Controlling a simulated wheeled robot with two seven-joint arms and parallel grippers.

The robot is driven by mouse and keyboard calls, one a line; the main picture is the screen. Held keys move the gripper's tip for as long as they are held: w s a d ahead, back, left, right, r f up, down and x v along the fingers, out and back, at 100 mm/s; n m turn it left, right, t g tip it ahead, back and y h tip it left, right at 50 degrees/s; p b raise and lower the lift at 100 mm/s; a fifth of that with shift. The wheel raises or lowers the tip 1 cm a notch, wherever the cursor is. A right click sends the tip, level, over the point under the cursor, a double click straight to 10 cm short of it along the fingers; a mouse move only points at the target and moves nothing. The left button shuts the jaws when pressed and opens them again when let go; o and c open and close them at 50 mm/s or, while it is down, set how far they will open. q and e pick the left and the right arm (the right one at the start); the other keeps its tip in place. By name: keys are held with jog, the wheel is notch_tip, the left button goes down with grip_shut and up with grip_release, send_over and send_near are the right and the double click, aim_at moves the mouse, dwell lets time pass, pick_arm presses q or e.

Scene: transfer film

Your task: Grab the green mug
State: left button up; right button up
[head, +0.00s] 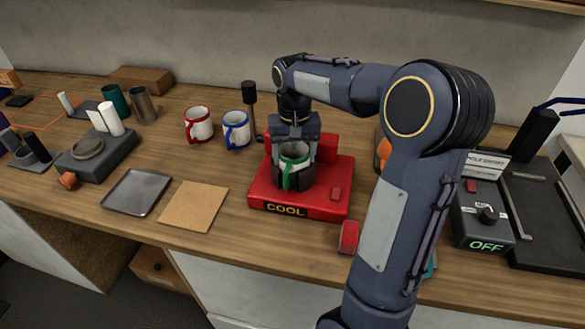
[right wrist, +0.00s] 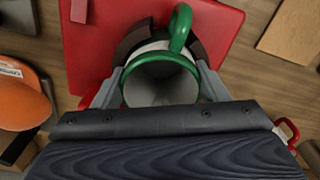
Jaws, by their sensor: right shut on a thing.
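The green mug (head: 294,156) is white with a green rim and a green handle. It stands upright over the red base marked "COOL" (head: 301,211); I cannot tell whether it touches the base. My right gripper (head: 293,177) comes from above and is shut on the green mug, with one finger on each side. In the right wrist view the mug (right wrist: 160,83) sits between the fingers, its open top facing the camera and its handle pointing up in the picture. The mug's inside looks empty. My left gripper is not in view.
A red-rimmed mug (head: 198,126) and a blue-rimmed mug (head: 236,131) stand to the left. A metal tray (head: 137,192) and a tan board (head: 194,206) lie at the front left. A box reading "OFF" (head: 485,228) is at right. An orange object (right wrist: 20,98) is beside the base.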

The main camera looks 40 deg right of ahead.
jog(key=c, duration=0.7)
jog(key=shift+r, duration=0.15)
